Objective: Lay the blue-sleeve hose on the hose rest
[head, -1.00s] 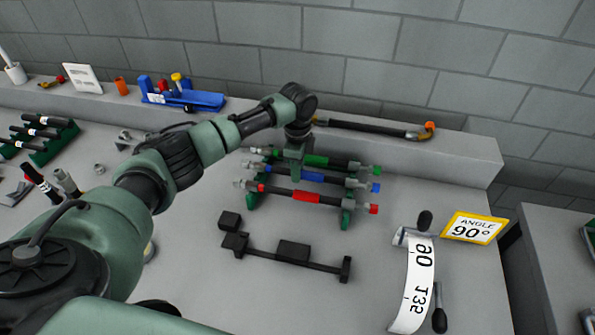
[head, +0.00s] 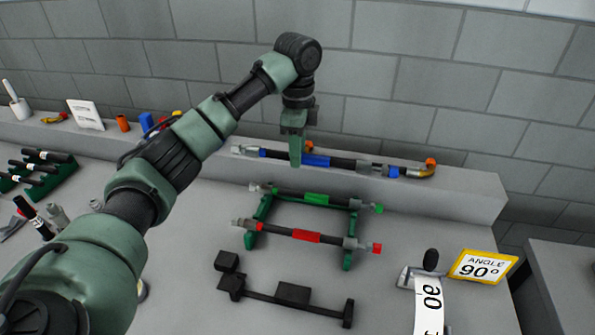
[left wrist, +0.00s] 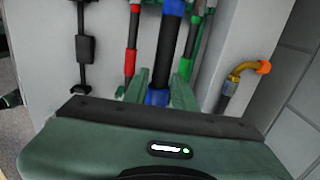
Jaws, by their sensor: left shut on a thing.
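The blue-sleeve hose (head: 342,163) is a dark hose with a blue band in its middle. My left gripper (head: 296,160) is shut on it beside or at the blue sleeve and holds it level above the green rack. The hose also shows in the left wrist view (left wrist: 171,35), between the gripper's fingers (left wrist: 158,92). A low black stand (head: 293,293) with blocks and an end post lies bare on the table in front of the rack; it may be the hose rest. My right gripper is out of view.
The green rack (head: 262,208) holds a green-sleeve hose (head: 316,199) and a red-sleeve hose (head: 305,237). Behind, a hose with a brass elbow (head: 427,170) lies on the ledge. A crimping lever (head: 430,262) and a yellow-edged angle card (head: 482,266) are at right.

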